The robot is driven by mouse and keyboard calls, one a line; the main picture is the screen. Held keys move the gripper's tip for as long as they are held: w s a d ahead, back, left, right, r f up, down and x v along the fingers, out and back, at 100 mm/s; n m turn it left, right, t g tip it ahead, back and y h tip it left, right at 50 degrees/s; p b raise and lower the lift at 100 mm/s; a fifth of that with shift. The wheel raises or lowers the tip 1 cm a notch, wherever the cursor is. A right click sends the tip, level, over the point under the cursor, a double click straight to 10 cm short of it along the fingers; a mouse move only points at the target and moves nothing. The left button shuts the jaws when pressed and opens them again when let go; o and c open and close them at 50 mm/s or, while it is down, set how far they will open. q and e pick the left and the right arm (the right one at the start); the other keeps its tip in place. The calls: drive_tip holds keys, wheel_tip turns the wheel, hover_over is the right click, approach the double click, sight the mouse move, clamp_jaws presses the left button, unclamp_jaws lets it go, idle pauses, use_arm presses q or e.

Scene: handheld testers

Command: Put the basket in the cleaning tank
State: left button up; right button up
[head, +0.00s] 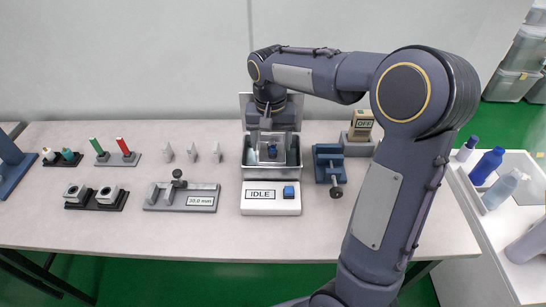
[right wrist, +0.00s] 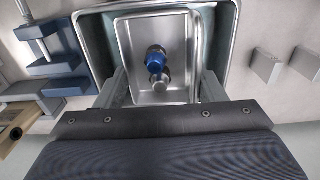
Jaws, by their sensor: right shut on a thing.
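The cleaning tank (head: 249,176) is a silver open box on a white base, with its lid raised behind it. It fills the back of the right wrist view (right wrist: 229,40). The basket (right wrist: 122,42) is a shiny metal box within the tank's outline, holding a blue and silver part (right wrist: 155,62). I cannot tell if it touches the tank floor. My right gripper (head: 270,128) comes down over the tank from behind. Its fingers (right wrist: 163,88) flank the basket and are shut on it. My left gripper is out of view.
The tank base has an IDLE display (head: 262,194) and blue button (head: 289,191). A blue vise (head: 329,163) and a block reading OFF (head: 362,124) stand to the right. A gauge fixture (head: 181,198) and several small stands are left. The front table strip is clear.

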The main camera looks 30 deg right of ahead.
wheel_tip(320, 180, down, 4)
drive_tip(key=b, duration=0.3)
drive_tip(key=shift+r, duration=0.2)
drive_tip(key=shift+f, duration=0.1)
drive_tip(key=o, duration=0.5)
drive_tip(key=shift+f, duration=0.1)
drive_tip(key=o, duration=0.5)
